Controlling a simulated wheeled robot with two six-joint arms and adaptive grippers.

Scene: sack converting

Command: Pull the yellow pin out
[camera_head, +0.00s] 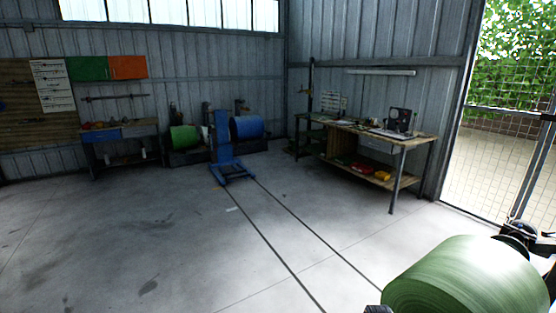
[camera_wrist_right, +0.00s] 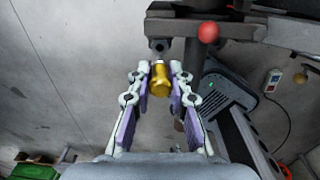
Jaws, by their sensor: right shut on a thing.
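The yellow pin (camera_wrist_right: 160,80) is in the upper middle of the right wrist view. Its yellow knob sits between the fingertips of my right gripper (camera_wrist_right: 159,76), which is shut on it. Above the knob, a short grey shank runs up toward a dark metal bracket (camera_wrist_right: 165,28). I cannot tell how far the shank sits in the bracket. The head view shows neither the pin nor my grippers.
A red ball knob (camera_wrist_right: 208,32) on a dark lever is close to the right of the pin. A grey motor-like housing (camera_wrist_right: 228,85) stands further right. In the head view, a large green roll (camera_head: 465,280) fills the lower right; the middle floor is clear.

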